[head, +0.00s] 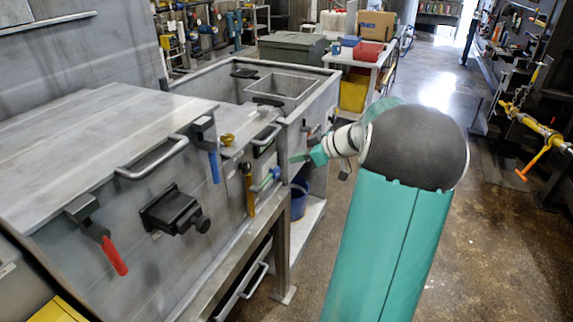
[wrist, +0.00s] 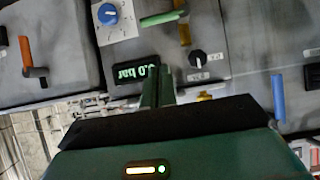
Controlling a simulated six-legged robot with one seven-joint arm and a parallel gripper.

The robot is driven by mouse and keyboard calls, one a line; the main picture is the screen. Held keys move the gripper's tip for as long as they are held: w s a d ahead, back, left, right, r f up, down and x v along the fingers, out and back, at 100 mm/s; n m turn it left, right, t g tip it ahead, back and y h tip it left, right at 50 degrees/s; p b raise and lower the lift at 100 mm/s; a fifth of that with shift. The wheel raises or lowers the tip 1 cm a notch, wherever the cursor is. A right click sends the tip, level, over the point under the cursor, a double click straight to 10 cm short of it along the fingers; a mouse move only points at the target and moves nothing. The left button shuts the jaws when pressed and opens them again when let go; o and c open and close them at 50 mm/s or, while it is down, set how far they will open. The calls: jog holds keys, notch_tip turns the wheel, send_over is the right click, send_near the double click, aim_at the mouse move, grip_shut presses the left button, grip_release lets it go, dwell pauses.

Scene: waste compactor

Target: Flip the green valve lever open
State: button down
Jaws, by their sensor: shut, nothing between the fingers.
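The green valve lever (wrist: 163,18) shows near the top of the wrist view, lying nearly level across the grey panel. In the head view it is a small green piece (head: 276,172) on the panel's front face, left of and a little below my gripper. My gripper (head: 302,158) is shut and empty, pointing left toward the panel. In the wrist view my gripper's fingers (wrist: 157,86) are together, below the lever in the picture and in front of a digital display (wrist: 137,69). I see no contact with the lever.
A blue dial (wrist: 107,14), a black knob (wrist: 197,60) and a yellow lever (wrist: 185,34) surround the green lever. A blue-handled lever (head: 214,166) and a red-handled lever (head: 114,256) hang on the cabinet at left. The floor (head: 490,260) at right is open.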

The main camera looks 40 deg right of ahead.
send_over(267, 178)
jog(key=s+d, duration=0.1)
jog(key=s, duration=0.3)
notch_tip(267, 178, down, 5)
jog(key=shift+w+a+f, duration=0.1)
jog(key=shift+w+f, duration=0.15)
jog(key=shift+f, duration=0.4)
jog(key=shift+w+f, duration=0.3)
jog(key=shift+f, duration=0.4)
jog(key=shift+w+a+f, duration=0.1)
jog(key=shift+w+f, duration=0.15)
jog(key=shift+f, duration=0.4)
jog(key=shift+w+d+f+m+y, duration=0.1)
jog(key=shift+d+f+m+y, duration=0.15)
jog(key=shift+f+m+y, duration=0.25)
notch_tip(267, 178, down, 8)
jog(key=a+m+y, duration=0.2)
jog(key=m+y, duration=0.8)
jog(key=shift+s+a+m, duration=0.3)
jog(key=shift+s+a, duration=0.1)
jog(key=shift+s, duration=0.05)
